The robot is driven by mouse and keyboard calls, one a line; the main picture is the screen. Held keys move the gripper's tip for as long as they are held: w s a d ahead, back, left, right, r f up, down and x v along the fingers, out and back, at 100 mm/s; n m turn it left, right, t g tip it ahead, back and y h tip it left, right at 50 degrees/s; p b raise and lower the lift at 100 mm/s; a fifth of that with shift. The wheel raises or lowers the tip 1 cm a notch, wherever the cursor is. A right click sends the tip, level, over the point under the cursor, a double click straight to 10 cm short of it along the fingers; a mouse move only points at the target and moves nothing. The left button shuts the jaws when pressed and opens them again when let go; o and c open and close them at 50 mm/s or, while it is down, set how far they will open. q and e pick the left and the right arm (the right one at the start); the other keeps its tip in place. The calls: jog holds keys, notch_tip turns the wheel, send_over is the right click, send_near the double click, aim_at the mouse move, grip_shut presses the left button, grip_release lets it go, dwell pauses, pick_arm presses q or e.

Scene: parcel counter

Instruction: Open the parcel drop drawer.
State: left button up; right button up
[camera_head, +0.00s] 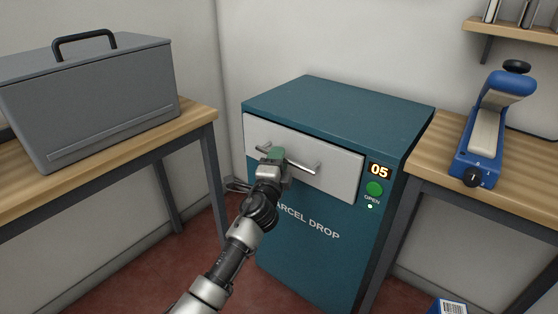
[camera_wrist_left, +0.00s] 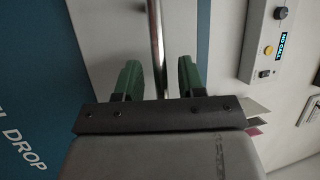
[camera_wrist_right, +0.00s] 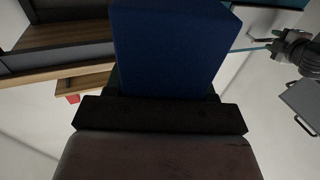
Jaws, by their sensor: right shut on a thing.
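The teal parcel drop cabinet (camera_head: 335,97) has a pale drawer front (camera_head: 338,186) with a metal bar handle (camera_head: 308,168). The drawer looks shut. My left gripper (camera_head: 272,155) is at the handle's left part. In the left wrist view its green fingers (camera_wrist_left: 158,80) stand either side of the bar (camera_wrist_left: 156,30), with a gap on each side. My right gripper (camera_wrist_right: 165,95) is shut on a blue box (camera_wrist_right: 170,45); its fingertips are mostly hidden by the box. A blue box with a white label (camera_head: 440,307) shows at the head view's bottom edge.
The cabinet shows 05 on a display (camera_head: 379,171), above a green button (camera_head: 374,188) and a lit green light. A grey case (camera_head: 95,95) stands on the left table. A blue device (camera_head: 485,130) stands on the right table. Red floor lies between.

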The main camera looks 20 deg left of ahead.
pick_arm(q)
jog(key=shift+w+r, duration=0.1)
jog(key=shift+w, duration=0.35)
pick_arm(e)
jog(key=shift+f, duration=0.1)
pick_arm(q)
grip_shut()
